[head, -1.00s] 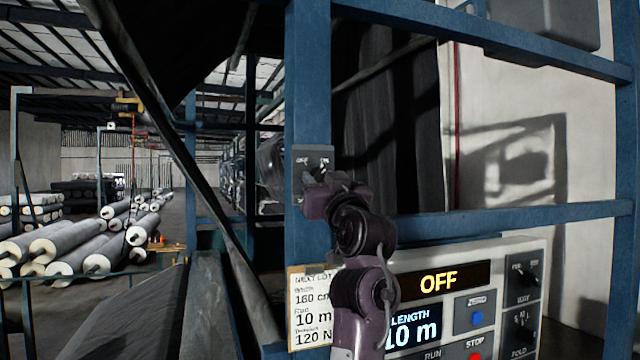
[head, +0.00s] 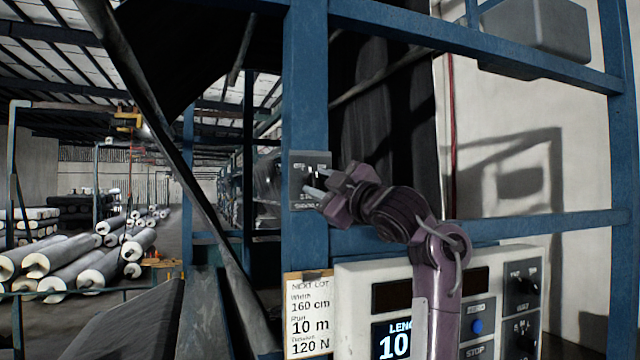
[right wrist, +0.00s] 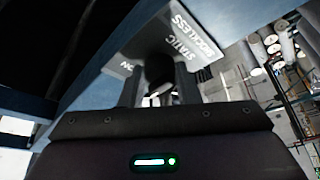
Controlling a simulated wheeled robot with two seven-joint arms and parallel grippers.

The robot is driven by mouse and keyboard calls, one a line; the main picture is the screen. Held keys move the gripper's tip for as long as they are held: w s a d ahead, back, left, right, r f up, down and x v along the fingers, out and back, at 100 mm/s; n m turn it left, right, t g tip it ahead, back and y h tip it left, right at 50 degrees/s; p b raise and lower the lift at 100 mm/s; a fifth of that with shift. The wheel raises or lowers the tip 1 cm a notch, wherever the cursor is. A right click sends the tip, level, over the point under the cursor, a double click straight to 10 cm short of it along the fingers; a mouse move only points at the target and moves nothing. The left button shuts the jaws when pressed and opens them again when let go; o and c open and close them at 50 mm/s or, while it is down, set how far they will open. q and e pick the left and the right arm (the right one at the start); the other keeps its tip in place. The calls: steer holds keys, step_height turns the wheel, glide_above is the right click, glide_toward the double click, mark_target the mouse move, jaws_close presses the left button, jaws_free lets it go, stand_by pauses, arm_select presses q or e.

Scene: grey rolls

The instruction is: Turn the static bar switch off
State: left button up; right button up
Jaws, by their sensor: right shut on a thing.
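My right gripper (head: 314,183) is at the plate, reaching in from the right. In the right wrist view its two fingers (right wrist: 159,90) are on either side of the knob, shut on it. The knob's exact setting is hard to read. My left gripper is not in view.
Below right is a control panel (head: 508,318) with knobs and a blue button; my arm covers the middle of its dark display. A lot card (head: 309,318) hangs beside it. Blue rails (head: 520,225) cross on the right. Grey rolls (head: 75,262) lie far left.

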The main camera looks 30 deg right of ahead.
steer(key=n, duration=0.1)
steer(key=n+p, duration=0.1)
steer(key=n+g+y, duration=0.1)
steer(key=shift+d+r+p, duration=0.2)
steer(key=shift+r+p, duration=0.05)
steer(key=shift+p, duration=0.05)
steer(key=shift+n+g+p, duration=0.3)
steer(key=shift+n+g, duration=0.1)
steer(key=shift+n, duration=0.7)
steer(key=shift+n+g, duration=0.6)
steer(key=shift+n, duration=1)
steer(key=shift+a, duration=0.1)
steer(key=o, duration=1)
steer(key=shift+c, duration=0.2)
steer(key=shift+r, duration=0.1)
steer(key=shift+s, duration=0.1)
